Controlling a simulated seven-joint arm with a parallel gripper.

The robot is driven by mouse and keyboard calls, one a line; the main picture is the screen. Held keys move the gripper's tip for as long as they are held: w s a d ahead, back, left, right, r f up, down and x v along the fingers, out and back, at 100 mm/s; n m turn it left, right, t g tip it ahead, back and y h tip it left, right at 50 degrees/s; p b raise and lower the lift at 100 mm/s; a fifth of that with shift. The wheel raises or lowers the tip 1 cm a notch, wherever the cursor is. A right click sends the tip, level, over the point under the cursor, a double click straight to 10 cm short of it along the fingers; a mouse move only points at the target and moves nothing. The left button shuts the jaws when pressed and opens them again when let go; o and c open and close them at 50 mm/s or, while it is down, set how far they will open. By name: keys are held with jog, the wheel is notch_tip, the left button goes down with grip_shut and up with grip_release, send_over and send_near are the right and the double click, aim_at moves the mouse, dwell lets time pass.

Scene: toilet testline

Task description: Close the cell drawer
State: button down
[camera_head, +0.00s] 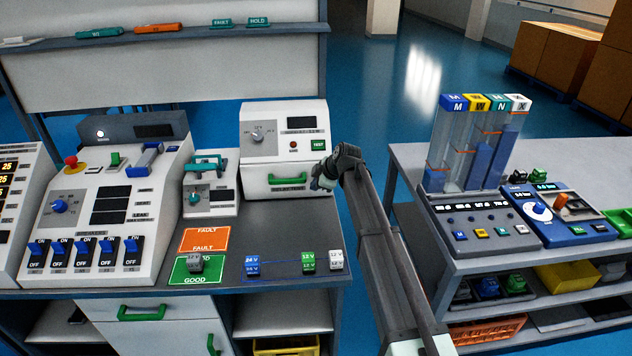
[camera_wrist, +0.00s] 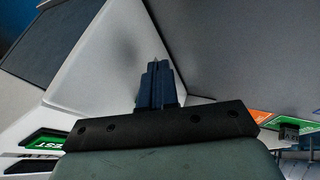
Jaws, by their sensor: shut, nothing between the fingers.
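The cell tester (camera_head: 284,140) is a white box at the back right of the bench in the head view, with a dial, a small dark display and a green TEST button. The cell drawer (camera_head: 257,183) is its low white front with a green handle (camera_head: 288,181). I cannot tell whether the drawer front stands out from the box. My gripper (camera_head: 318,182) is at the right end of the drawer front, partly covering its right edge. In the wrist view my gripper's fingers (camera_wrist: 157,72) are together and empty, beside a white face. Contact cannot be told.
Orange FAULT and green GOOD mats (camera_head: 198,268) lie on the bench, with a grey cell on the GOOD one. Blue, green and white cells (camera_head: 308,261) stand near the front edge. A smaller white device (camera_head: 209,184) stands left of the tester. A second table (camera_head: 408,157) stands right.

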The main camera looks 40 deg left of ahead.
jog(key=shift+s+d+r, duration=0.1)
jog(key=shift+s+d, duration=0.7)
jog(key=shift+d, duration=0.1)
jog(key=v, duration=0.9)
jog(key=shift+r, duration=0.3)
jog(key=shift+w, duration=0.15)
